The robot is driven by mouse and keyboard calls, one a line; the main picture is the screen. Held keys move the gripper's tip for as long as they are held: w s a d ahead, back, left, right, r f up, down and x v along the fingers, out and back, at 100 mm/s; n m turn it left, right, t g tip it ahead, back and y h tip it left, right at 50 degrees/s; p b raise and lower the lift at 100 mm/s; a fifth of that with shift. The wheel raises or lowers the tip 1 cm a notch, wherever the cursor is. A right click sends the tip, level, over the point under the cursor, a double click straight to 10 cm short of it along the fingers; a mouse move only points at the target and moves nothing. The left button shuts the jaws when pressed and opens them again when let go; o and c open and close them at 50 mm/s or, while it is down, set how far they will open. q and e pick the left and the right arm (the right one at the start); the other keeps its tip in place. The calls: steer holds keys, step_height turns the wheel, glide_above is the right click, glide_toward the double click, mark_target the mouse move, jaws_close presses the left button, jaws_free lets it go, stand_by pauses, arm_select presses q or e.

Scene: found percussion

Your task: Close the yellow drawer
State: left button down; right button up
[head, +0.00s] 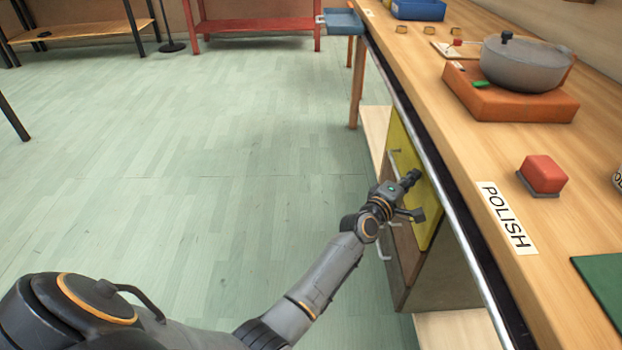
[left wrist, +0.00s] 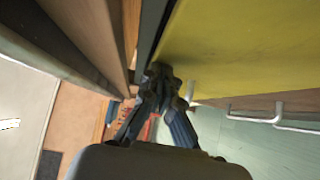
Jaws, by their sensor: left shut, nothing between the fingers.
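The yellow drawer's front (head: 432,208) is under the long wooden counter in the head view, partly covered by my arm. In the left wrist view its yellow face (left wrist: 235,50) fills the top right. How far it stands out is hard to tell. My left gripper (head: 414,196) is at the yellow front, shut and empty. In the left wrist view its fingers (left wrist: 160,80) are together close to the yellow panel's edge; whether they touch it is unclear. My right gripper is out of view.
A metal rail (head: 455,205) runs along the counter edge above the drawer. A lower handle (head: 384,252) sticks out beside my arm. On the counter are a pot (head: 525,65), a red block (head: 543,173) and a POLISH label (head: 507,218). The green floor (head: 230,170) at left is clear.

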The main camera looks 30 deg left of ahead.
arm_select(q)
steer(key=shift+w+d+r, duration=0.1)
steer(key=shift+w+d, duration=0.1)
steer(key=shift+d, duration=0.2)
steer(key=shift+d+r, duration=0.1)
steer(key=shift+d, duration=0.05)
stand_by(0.4)
